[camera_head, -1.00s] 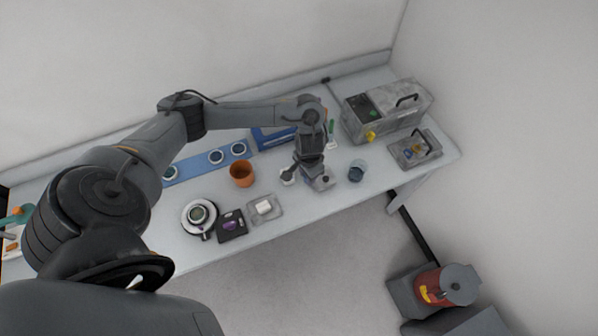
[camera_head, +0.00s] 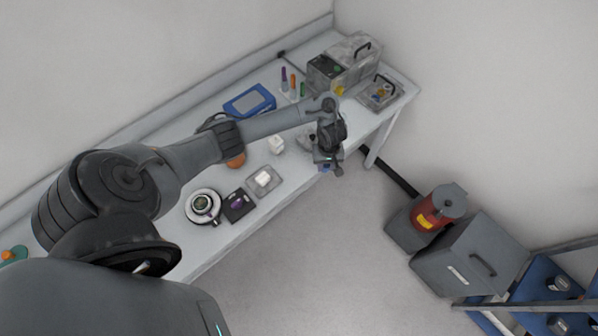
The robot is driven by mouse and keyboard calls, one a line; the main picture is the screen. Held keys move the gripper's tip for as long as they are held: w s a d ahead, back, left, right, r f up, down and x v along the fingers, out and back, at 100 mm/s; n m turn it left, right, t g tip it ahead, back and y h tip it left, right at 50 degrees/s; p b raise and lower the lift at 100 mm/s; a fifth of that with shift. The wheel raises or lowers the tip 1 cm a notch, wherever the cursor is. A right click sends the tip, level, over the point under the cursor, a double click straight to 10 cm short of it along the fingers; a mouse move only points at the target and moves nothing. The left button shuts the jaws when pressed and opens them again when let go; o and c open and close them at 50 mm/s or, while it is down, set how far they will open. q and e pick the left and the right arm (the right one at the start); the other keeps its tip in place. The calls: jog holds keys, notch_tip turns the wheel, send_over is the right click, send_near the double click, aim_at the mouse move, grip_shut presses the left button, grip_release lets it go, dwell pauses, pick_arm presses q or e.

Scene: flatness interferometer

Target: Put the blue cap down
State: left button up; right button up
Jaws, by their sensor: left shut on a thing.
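My left gripper (camera_head: 328,164) reaches in from the left and hangs at the front edge of the bench (camera_head: 240,240), near its right part. It is shut on a small blue thing (camera_head: 324,168), which looks like the blue cap. Most of the cap is hidden by the gripper, and I cannot tell whether it touches anything below. My right gripper is not in view.
Near the gripper are a small white item (camera_head: 276,144) and a clear tray with a white block (camera_head: 264,181). A blue case (camera_head: 250,102), upright pens (camera_head: 291,82) and a grey instrument (camera_head: 345,62) stand behind. A red canister (camera_head: 438,210) stands off the bench.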

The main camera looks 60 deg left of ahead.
pick_arm(q)
notch_tip(320, 180, down, 2)
jog(key=s+a+b, duration=0.1)
jog(key=a+b, duration=0.1)
jog(key=b, duration=0.3)
send_over(297, 170)
jog(key=d, duration=0.1)
jog(key=f, duration=0.4)
jog(key=shift+w+f, duration=0.2)
jog(key=shift+s+a+f, duration=0.25)
jog(key=shift+a+f, duration=0.05)
jog(key=shift+a, duration=0.15)
jog(key=shift+f+b, duration=0.85)
jog(key=shift+f, duration=1.15)
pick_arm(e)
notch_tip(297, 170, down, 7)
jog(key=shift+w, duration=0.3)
pick_arm(q)
jog(key=shift+f, duration=0.2)
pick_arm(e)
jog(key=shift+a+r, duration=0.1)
pick_arm(q)
jog(key=o, duration=1)
jog(key=shift+r, duration=0.1)
